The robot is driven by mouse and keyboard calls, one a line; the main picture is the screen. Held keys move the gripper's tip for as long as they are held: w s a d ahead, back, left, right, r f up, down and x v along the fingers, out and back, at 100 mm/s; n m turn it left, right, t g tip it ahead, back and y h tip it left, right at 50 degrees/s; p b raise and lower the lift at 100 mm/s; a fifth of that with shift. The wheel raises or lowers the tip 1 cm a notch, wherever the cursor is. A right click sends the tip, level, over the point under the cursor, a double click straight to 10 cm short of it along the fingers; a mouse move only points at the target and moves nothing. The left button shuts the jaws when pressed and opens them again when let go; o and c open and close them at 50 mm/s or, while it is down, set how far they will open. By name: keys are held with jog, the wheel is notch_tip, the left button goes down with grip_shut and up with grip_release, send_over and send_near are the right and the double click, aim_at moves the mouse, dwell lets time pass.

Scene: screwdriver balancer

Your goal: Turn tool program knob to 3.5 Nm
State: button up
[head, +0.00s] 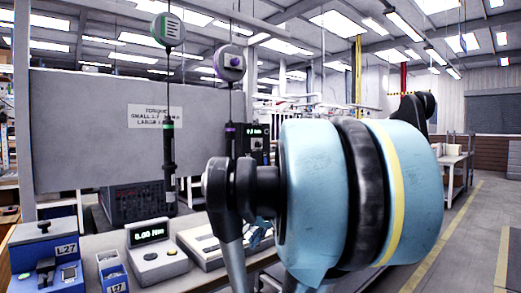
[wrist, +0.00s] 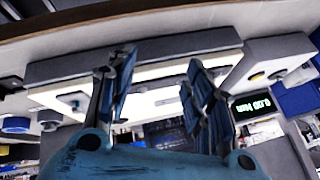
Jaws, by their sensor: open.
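A small black box with a lit readout (head: 258,131) stands behind my arm in the head view. Its readout and any knob on it are too small to make out surely. In the wrist view, my gripper (wrist: 161,72) is open, with its two blue fingers apart and nothing visible between them. Beyond the fingers is a pale panel (wrist: 150,94). Round blue-grey parts (wrist: 16,125) sit to the left of the fingers; I cannot tell whether one is the program knob. In the head view my arm hides most of the gripper.
A tester with a green readout (head: 149,234) showing 0.00 Nm stands on the bench; the readout also shows in the wrist view (wrist: 254,103). A green-marked screwdriver (head: 169,165) and a purple-marked one (head: 230,135) hang on cables. Blue boxes (head: 42,262) stand at left.

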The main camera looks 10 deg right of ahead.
jog(key=w+d+r+t+y, duration=0.2)
jog(key=w+d+r+t, duration=0.1)
jog(key=w+r, duration=0.75)
jog(key=t, duration=0.9)
send_near(260, 145)
jog(key=shift+n+y, duration=0.3)
jog(key=shift+y, duration=0.1)
jog(key=x, duration=0.8)
jog(key=shift+w+f, duration=0.15)
jog(key=shift+w, duration=0.2)
jog(key=c, duration=1)
